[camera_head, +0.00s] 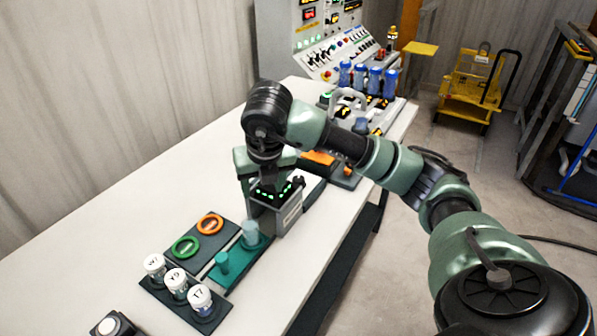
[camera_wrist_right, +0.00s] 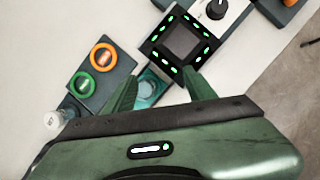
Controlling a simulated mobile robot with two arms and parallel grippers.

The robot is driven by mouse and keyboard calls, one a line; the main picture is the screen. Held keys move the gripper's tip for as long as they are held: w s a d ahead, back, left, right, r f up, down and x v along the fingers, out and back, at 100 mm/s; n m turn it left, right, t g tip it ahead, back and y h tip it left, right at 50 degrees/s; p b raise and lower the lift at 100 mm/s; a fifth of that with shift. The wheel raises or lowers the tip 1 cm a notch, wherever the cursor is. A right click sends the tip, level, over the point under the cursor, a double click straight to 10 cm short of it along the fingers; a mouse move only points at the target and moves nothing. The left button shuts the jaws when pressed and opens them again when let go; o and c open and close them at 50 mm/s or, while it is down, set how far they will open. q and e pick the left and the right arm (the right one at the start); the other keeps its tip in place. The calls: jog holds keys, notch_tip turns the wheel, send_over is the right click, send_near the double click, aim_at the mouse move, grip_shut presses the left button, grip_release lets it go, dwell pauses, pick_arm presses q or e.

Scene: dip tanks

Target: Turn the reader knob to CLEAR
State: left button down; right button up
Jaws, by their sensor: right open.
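The reader is a grey box (camera_head: 288,214) with a dark top and green lights, standing on the white table. It also shows in the right wrist view (camera_wrist_right: 181,42), with lights around a dark square. A black knob (camera_wrist_right: 216,9) with a white pointer mark sits on a pale panel beside the reader's top; a dark knob (camera_head: 298,181) shows there in the head view. No CLEAR marking is readable. My right gripper (camera_head: 262,180) is above the reader, pointing down. Its fingers (camera_wrist_right: 161,88) are apart and empty, with the knob beyond them. My left gripper is out of view.
A dark pad with green (camera_head: 186,247) and orange rings (camera_head: 210,224), a teal tray (camera_head: 223,279) and several white-capped vials (camera_head: 176,279) stand left of the reader. Blue bottles (camera_head: 375,80) and a control console (camera_head: 335,45) are at the back.

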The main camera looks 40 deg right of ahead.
jog(key=w+d+m+g+h+p, duration=0.15)
jog(key=w+d+m+p, duration=0.35)
jog(key=d, duration=0.6)
jog(key=m+b, duration=0.2)
jog(key=b, duration=0.3)
send_near(299, 179)
jog(key=f, duration=0.2)
jog(key=shift+h, duration=0.55)
jog(key=x, duration=0.2)
jog(key=p+x, duration=0.1)
jog(key=x, duration=0.4)
jog(key=shift+w+a+p, duration=0.1)
jog(key=shift+w+p, duration=0.25)
jog(key=shift+p, duration=0.05)
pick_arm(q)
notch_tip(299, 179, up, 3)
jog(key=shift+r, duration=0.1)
pick_arm(e)
jog(key=shift+r, duration=0.1)
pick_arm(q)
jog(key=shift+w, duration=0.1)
pick_arm(e)
grip_shut()
